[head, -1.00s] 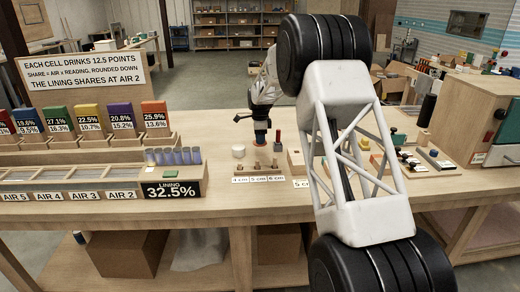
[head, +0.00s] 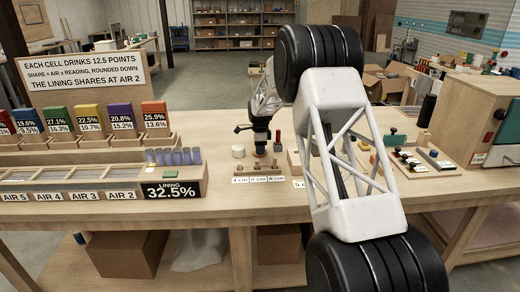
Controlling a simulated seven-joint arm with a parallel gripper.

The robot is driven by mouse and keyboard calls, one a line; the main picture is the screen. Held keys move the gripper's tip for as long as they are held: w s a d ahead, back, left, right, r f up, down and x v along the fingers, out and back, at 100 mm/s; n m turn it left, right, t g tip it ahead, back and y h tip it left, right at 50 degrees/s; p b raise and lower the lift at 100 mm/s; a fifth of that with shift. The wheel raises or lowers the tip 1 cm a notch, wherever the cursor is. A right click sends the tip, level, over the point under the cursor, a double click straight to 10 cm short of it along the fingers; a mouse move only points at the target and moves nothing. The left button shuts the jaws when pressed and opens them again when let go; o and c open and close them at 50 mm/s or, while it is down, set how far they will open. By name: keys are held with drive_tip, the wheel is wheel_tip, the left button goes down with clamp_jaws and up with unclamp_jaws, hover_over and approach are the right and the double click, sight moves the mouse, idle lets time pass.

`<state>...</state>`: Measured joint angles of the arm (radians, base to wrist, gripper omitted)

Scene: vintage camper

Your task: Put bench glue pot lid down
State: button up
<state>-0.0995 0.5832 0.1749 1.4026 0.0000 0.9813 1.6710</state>
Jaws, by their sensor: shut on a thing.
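My gripper (head: 260,132) is over the middle of the bench, low and pointing down. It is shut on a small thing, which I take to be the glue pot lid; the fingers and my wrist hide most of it. A reddish-brown piece (head: 260,149) shows directly under the fingers, just above the small wooden blocks. I cannot tell whether it is the lid or whether it touches anything. A white round pot (head: 238,151) stands on the bench just left of my gripper. I cannot tell for sure that it is the glue pot.
Small wooden blocks stand behind size labels (head: 257,180) below my gripper. A red upright piece (head: 277,137) stands close on its right. A rack with grey-blue cylinders (head: 173,156) is at the left. My arm hides part of the bench. Bare bench (head: 217,150) lies between rack and white pot.

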drive_tip(key=shift+f, duration=0.1)
drive_tip(key=o, duration=0.9)
wheel_tip(320, 180, up, 12)
drive_tip(key=shift+r, duration=0.15)
idle(0.5)
idle(0.7)
